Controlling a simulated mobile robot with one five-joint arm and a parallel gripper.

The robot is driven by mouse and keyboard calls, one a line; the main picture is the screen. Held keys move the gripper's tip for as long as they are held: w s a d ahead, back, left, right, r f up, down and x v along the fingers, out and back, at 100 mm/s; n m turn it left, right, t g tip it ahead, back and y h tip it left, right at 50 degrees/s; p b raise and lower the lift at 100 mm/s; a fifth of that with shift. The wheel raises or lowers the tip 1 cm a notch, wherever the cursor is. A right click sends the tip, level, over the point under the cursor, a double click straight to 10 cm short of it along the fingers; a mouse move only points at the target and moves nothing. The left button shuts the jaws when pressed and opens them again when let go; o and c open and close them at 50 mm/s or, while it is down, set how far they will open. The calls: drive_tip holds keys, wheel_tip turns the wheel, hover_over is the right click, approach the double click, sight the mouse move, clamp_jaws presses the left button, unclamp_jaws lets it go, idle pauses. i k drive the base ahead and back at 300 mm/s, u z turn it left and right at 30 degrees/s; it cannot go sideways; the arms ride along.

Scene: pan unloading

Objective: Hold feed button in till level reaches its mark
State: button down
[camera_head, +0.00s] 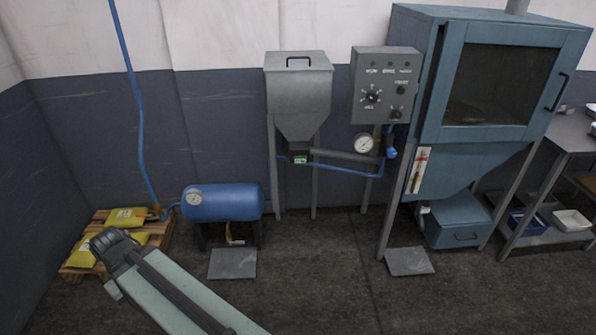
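The control box (385,85) is grey, with several knobs and small labelled controls; I cannot tell which, if any, is the feed button. A small green-faced part (300,158) sits under the grey hopper (299,95). A pale strip gauge with a red mark (418,170) is on the front of the blue cabinet (470,150); its level is too small to read. My arm reaches from the bottom edge to the lower left and ends in a dark part (115,247), far from the control box. I cannot make out fingers or anything held there.
A blue tank (222,202) with a dial stands left of the hopper. A pallet (150,235) with yellow bags is at the far left. Grey plates (232,264) and (409,262) lie on the floor. A side table (575,135) is at right.

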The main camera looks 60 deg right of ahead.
sight(298, 159)
drive_tip(key=z, duration=0.15)
drive_tip(key=i, duration=0.95)
drive_tip(key=u, duration=0.1)
